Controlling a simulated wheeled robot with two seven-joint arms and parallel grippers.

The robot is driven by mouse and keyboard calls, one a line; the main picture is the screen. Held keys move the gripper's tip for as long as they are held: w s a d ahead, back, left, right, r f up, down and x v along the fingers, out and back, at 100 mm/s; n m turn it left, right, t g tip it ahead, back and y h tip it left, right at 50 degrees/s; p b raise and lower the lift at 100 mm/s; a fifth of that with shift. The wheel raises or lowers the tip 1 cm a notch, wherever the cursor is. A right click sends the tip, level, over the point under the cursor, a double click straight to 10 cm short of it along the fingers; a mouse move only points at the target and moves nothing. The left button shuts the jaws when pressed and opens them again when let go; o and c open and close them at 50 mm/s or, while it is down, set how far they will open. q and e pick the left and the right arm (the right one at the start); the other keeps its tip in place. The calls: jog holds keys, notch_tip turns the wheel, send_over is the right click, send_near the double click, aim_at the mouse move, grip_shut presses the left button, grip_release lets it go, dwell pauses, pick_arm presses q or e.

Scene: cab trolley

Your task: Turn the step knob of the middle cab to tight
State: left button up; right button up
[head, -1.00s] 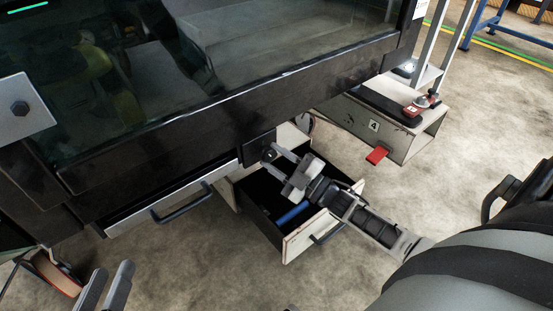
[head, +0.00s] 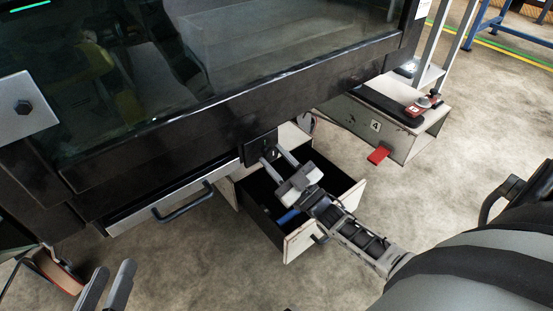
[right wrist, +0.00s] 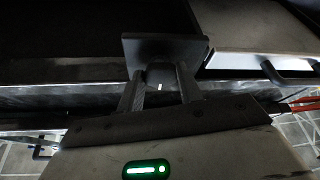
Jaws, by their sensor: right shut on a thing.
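The step knob sits on a small black plate (head: 259,146) at the lower front edge of the dark glass-fronted cab (head: 225,118). The plate also shows in the right wrist view (right wrist: 165,48). My right gripper (head: 273,157) has its two fingers at this plate, shut on the knob. In the right wrist view the fingers (right wrist: 160,88) reach the plate, with a small white mark between them. The knob is mostly hidden, and I cannot tell its setting. My left gripper (head: 108,285) is at the lower left, away from the cab, its fingers apart and empty.
An open drawer (head: 297,243) with a blue thing inside stands under my right gripper. A closed drawer with a black handle (head: 183,207) is left of it. A box marked 4 (head: 400,140) with a red tab stands at the right. The floor in front is clear.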

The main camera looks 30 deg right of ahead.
dwell(0.3)
jog(key=o, duration=1)
jog(key=p+v, duration=0.1)
jog(key=v, duration=1.5)
jog(key=shift+a, duration=0.1)
